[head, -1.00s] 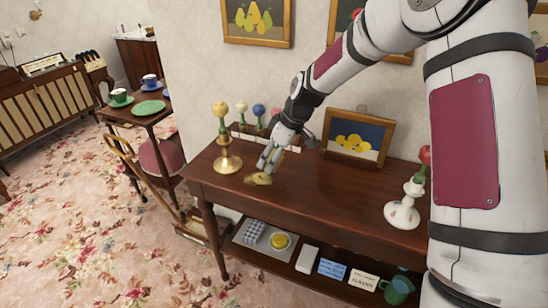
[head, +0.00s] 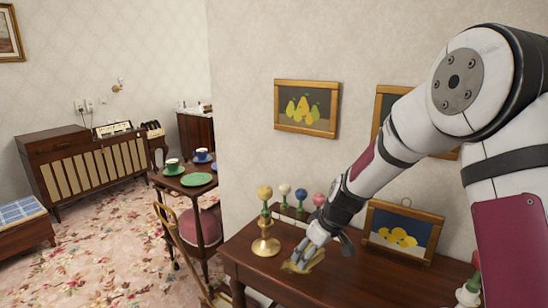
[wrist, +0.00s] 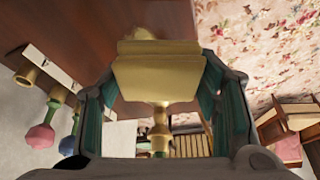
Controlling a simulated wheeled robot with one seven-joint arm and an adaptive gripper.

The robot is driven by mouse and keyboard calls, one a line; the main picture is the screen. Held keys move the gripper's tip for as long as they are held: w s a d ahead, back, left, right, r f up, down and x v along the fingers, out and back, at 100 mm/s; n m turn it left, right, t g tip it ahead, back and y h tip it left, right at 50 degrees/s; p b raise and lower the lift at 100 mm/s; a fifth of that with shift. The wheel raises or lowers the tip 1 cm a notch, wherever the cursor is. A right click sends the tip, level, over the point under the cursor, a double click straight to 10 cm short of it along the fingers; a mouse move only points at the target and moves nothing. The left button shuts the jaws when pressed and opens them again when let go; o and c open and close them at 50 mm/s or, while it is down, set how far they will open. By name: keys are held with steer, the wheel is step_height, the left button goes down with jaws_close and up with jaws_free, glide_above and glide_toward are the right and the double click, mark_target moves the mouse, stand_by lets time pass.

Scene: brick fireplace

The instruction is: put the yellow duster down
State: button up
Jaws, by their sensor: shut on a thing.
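Several knob-topped pieces (head: 301,195) stand in a row behind. A framed lemon picture (head: 402,232) leans at the back right. Bare tabletop lies in front and to the right.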

steer(key=shift+s+d+r+m, duration=0.1)
steer(key=shift+s+m, duration=0.3)
steer(key=shift+s, duration=0.15)
steer(key=s+d+f+m+t+h+p, duration=0.1)
steer(key=s+d+m+h+p, duration=0.1)
steer(key=s+d+m, duration=0.5)
steer(key=s+d+p, duration=0.1)
steer(key=s, duration=0.4)
steer(key=shift+d+f+h, duration=0.3)
steer(key=shift+d+h, duration=0.05)
steer(key=shift+h, duration=0.05)
steer(key=shift+a, duration=0.1)
